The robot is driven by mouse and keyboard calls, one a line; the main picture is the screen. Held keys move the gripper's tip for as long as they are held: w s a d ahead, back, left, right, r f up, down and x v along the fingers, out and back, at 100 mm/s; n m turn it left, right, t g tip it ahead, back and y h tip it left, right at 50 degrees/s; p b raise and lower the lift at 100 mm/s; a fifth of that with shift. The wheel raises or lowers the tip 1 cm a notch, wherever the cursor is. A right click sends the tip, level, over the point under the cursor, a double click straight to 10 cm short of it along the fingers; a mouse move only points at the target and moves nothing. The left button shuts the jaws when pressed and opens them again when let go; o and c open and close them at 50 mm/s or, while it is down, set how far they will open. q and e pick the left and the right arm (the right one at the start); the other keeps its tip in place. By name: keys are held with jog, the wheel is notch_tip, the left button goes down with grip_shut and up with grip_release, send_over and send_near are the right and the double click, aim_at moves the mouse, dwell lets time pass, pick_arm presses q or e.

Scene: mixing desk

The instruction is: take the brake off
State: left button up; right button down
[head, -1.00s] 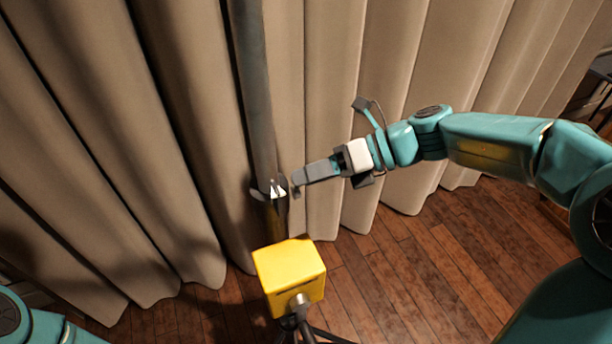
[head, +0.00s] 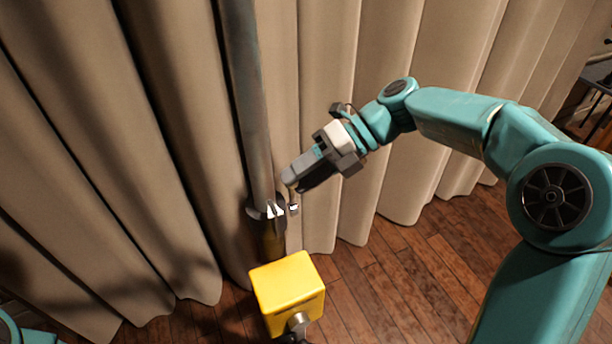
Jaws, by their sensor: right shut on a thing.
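A tall grey pole (head: 247,100) rises in front of the curtain. Near its lower end is a dark collar (head: 254,209) with bright metal parts. A small metal lever (head: 293,208), which looks like the brake, sticks out at the collar's right side. My right gripper (head: 289,178) comes in from the right, tilted down to the left, and is shut on the lever's upper end. The fingers hide most of the contact. A yellow box (head: 287,283) stands below the collar, with a metal knob (head: 298,320) on its front. My left gripper is out of view.
A beige pleated curtain (head: 330,110) hangs close behind the pole and the gripper. The wooden floor (head: 400,290) is clear to the right of the yellow box. Dark furniture (head: 598,100) stands at the far right edge.

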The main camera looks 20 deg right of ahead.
jog(key=shift+s+a+f, duration=0.1)
jog(key=shift+f, duration=0.35)
jog(key=c, duration=0.8)
grip_release()
jog(key=shift+o, duration=0.9)
jog(key=shift+w+a, duration=0.15)
jog(key=shift+w, duration=0.1)
jog(key=shift+r, duration=0.15)
jog(key=shift+r, duration=0.1)
jog(key=shift+d, duration=0.2)
jog(key=v, duration=1.6)
jog(key=shift+r, duration=0.25)
jog(key=shift+w, duration=0.1)
